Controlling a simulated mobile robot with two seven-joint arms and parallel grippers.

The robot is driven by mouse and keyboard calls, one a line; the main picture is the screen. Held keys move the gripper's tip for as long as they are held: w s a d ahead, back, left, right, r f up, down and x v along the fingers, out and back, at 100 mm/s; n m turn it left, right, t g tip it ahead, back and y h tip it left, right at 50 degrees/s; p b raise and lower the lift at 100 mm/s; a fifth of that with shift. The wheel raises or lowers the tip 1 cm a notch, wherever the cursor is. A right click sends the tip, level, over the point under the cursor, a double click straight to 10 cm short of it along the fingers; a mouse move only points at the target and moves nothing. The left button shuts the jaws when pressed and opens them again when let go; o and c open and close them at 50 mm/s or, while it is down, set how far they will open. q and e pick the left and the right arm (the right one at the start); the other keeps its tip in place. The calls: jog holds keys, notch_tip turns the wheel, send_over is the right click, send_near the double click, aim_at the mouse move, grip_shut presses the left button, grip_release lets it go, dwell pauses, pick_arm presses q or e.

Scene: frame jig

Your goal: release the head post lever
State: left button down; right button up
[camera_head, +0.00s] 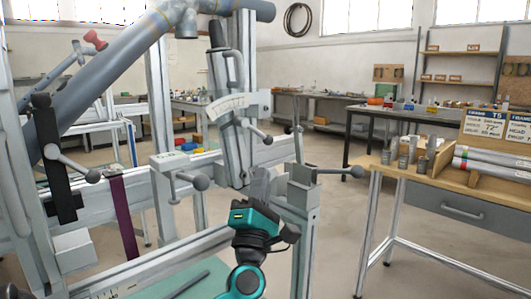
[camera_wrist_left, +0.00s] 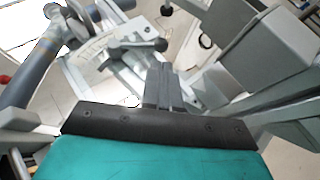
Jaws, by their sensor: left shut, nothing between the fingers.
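An upright grey post (camera_head: 222,115) with a curved scale plate (camera_head: 226,107) stands in the middle of the jig. A grey lever with a ball knob (camera_head: 267,139) sticks out to the right beside the scale. Another ball-ended lever (camera_head: 200,182) sits lower left. No label shows which one is the head post lever. In the left wrist view, a ball-ended lever (camera_wrist_left: 137,45) lies beyond the fingertips, apart from them. My left gripper (camera_head: 260,180), teal and black with grey fingers, is shut and empty, below the scale lever. Its fingers (camera_wrist_left: 163,85) are together in the wrist view. My right gripper is not in view.
A thick grey frame tube (camera_head: 110,75) crosses the upper left. A grey block with a ball-ended lever (camera_head: 357,172) stands close right of my gripper. A wooden-topped bench (camera_head: 450,185) is at the right. Open floor (camera_head: 335,235) lies between jig and bench.

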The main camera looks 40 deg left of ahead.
aim_at(270, 144)
pick_arm(q)
jog(key=x, duration=0.6)
jog(key=shift+p, duration=0.3)
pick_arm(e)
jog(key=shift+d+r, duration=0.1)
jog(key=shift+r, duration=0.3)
pick_arm(q)
jog(key=shift+w+r, duration=0.1)
jog(key=shift+w+r+p, duration=0.25)
jog(key=shift+w+p, duration=0.1)
jog(key=shift+w, duration=0.1)
jog(key=shift+f, duration=0.1)
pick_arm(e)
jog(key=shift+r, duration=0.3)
pick_arm(q)
jog(key=shift+f, duration=0.1)
